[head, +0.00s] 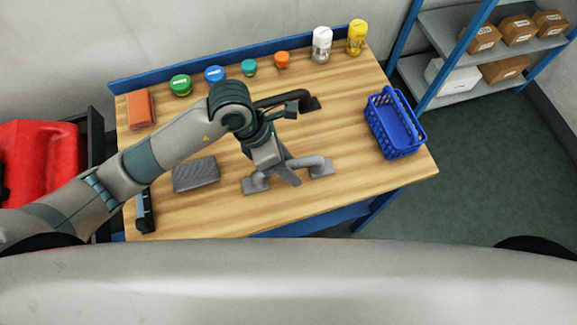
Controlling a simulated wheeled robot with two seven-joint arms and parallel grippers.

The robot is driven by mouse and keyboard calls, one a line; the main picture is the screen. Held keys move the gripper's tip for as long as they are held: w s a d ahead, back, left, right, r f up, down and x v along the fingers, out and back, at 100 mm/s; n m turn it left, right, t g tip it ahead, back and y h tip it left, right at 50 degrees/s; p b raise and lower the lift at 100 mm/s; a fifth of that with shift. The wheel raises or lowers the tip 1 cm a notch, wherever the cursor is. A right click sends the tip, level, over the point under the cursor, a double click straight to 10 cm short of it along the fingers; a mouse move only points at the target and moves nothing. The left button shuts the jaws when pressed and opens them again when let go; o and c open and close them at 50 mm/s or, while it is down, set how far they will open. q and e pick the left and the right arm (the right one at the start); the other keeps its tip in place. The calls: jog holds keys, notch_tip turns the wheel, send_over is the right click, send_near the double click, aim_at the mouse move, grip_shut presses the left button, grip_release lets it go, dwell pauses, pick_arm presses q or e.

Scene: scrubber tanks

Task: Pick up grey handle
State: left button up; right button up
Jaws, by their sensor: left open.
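The grey handle (314,162) stands on the wooden table near its front middle, with flat feet at both ends. My left gripper (289,174) is just above it, pointing down, and hides part of its bar. The jaws are open. I cannot tell whether the fingers touch the handle or are around its bar. A black handle (283,99) stands behind, partly hidden by my left arm. My right gripper is not in view.
The wooden table (345,205) has a blue basket (395,124) at right and a grey block (196,174) left of the handle. Several coloured caps and two bottles (321,44) line the back. An orange block (140,109) lies at left. The table is clear between handle and basket.

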aim_at(291, 165)
pick_arm(q)
grip_shut()
dwell(0.3)
jog(key=shift+r+p, duration=0.3)
jog(key=shift+p, duration=0.15)
jog(key=shift+w+r, duration=0.1)
jog(key=shift+r, duration=0.05)
jog(key=r, duration=0.1)
jog(key=r+b, duration=0.2)
jog(key=shift+s+d+r, duration=0.3)
jog(key=shift+r, duration=0.1)
jog(key=s+d+r+b, duration=0.3)
jog(key=s+d+r, duration=0.3)
jog(key=s, duration=0.3)
jog(key=shift+d+r, duration=0.3)
jog(key=shift+r, duration=0.1)
